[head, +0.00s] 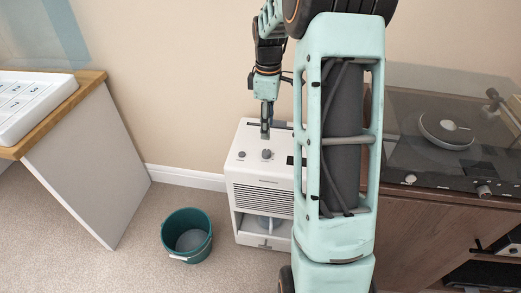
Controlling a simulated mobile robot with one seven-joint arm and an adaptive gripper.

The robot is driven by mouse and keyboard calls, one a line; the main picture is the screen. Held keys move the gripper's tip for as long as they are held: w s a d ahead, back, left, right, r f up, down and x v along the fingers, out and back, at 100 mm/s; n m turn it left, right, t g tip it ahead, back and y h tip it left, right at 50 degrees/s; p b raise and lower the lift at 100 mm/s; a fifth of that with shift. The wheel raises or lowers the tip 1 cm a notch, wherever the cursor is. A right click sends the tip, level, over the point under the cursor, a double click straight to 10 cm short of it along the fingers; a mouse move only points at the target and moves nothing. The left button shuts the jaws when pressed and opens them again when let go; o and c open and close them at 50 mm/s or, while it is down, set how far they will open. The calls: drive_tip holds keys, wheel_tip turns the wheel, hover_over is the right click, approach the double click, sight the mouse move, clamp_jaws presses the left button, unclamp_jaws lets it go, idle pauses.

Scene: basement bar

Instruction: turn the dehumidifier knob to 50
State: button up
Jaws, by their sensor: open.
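The dehumidifier (262,187) is a white box with a front grille, standing on the carpet against the wall. A grey knob (267,154) sits on its top face, and a smaller dark knob (241,155) is to the left of it. My gripper (265,135) points down just above and behind the larger knob in the picture. Its fingers look narrow from this side, and I cannot tell whether they touch the knob. Any scale marks around the knob are too small to read. My own arm covers the right part of the dehumidifier.
A teal bucket (187,236) stands on the carpet left of the dehumidifier. A wood-topped counter (92,80) with a white panel is at left. A turntable (447,128) under a clear lid sits on a wooden cabinet (425,215) at right. Carpet between counter and bucket is free.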

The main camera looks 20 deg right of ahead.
sight(266, 152)
wheel_tip(266, 152, down, 10)
drive_tip(key=b, duration=0.3)
drive_tip(key=shift+f, duration=0.1)
drive_tip(key=shift+c, duration=0.4)
clamp_jaws()
